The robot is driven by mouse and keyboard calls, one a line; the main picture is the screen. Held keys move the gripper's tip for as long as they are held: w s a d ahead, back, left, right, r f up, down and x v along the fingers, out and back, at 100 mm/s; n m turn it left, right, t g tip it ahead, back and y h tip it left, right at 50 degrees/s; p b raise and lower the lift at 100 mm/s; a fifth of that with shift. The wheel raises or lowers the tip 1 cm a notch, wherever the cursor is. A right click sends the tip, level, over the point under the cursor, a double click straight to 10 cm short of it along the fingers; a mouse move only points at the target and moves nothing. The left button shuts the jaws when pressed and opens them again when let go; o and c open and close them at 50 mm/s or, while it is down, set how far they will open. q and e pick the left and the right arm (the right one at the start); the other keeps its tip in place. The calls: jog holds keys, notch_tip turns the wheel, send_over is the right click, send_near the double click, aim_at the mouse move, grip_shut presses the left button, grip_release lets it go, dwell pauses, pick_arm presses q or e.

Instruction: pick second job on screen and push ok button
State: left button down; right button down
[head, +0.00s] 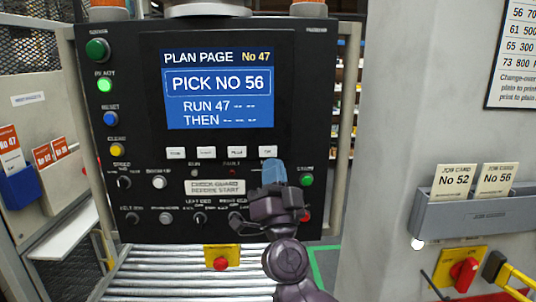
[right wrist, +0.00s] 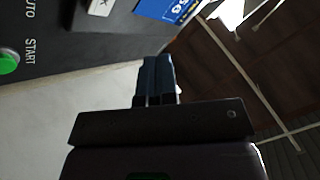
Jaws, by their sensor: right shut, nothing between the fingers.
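The screen (head: 219,88) on the black control panel reads "PLAN PAGE No 47", a framed line "PICK NO 56", "RUN 47" and "THEN" with dashes. A row of white buttons lies under it; the rightmost white button (head: 267,152) has a label too small to read surely. My right gripper (head: 274,166) is shut and empty, its blue fingertips just below that button. I cannot tell whether they touch it. In the right wrist view the shut fingers (right wrist: 157,80) point up towards the panel, with a screen corner (right wrist: 166,8) and a white button (right wrist: 101,6) beyond. My left gripper is not in view.
A green START button (head: 306,180) sits right of my gripper. More coloured buttons and knobs fill the panel. A roller conveyor (head: 190,272) lies below, with a red button on yellow (head: 221,263). A grey card holder (head: 485,213) holds cards No 52 and No 56.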

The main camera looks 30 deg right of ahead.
aim_at(268, 151)
jog(key=w+d, duration=0.2)
jog(key=w, duration=0.1)
jog(key=w+d, duration=0.1)
jog(key=w, duration=0.1)
jog(key=shift+b, duration=0.4)
jog(key=shift+s, duration=0.1)
dwell(0.8)
dwell(0.7)
jog(key=shift+w+d, duration=0.1)
jog(key=shift+w, duration=0.1)
jog(key=shift+w+d, duration=0.15)
jog(key=shift+w, duration=0.05)
